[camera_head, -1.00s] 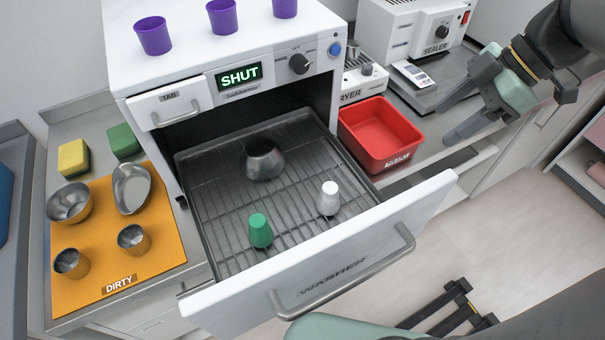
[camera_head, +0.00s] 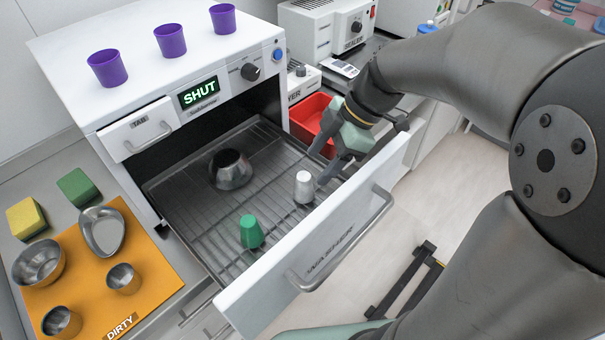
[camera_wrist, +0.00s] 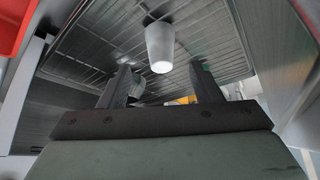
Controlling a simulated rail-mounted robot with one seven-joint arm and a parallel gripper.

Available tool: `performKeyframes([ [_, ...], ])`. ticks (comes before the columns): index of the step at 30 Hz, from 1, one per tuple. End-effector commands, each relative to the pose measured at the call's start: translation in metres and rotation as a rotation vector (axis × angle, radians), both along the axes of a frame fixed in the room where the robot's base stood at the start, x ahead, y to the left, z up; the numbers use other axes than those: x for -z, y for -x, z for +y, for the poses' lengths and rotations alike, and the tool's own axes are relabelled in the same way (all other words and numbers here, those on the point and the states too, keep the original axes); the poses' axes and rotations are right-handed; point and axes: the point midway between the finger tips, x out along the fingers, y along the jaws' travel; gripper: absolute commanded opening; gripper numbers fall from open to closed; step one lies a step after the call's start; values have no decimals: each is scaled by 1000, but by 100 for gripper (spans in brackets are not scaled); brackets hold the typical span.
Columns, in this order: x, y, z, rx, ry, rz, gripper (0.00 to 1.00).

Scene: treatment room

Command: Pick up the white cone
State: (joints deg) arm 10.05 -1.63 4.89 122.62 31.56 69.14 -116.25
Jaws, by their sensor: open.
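The white cone (camera_head: 303,187) stands upright on the wire rack of the pulled-out washer drawer (camera_head: 330,245), near the drawer's right side. My gripper (camera_head: 322,168) is above and just right of the cone, with its fingers pointing down and left. In the wrist view the cone (camera_wrist: 160,47) shows ahead of the gap between the two spread fingers (camera_wrist: 161,85). The fingers are open with nothing between them, and the cone appears apart from them.
A green cone (camera_head: 251,232) and a metal bowl (camera_head: 230,169) share the rack. A red bin (camera_head: 309,118) stands right of the washer, behind my gripper. Purple cups (camera_head: 170,41) stand on top. An orange mat (camera_head: 150,270) with metal vessels lies at left.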

Motion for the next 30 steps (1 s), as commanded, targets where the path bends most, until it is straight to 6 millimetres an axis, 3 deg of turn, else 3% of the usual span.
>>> performKeyframes([
  [8,16,3,14,-1,0,3,58],
  [15,43,5,34,-1,0,2,58],
  [24,48,5,37,0,1,-1,58],
  [29,48,5,36,0,1,-1,14],
  [30,48,5,36,0,1,-1,12],
])
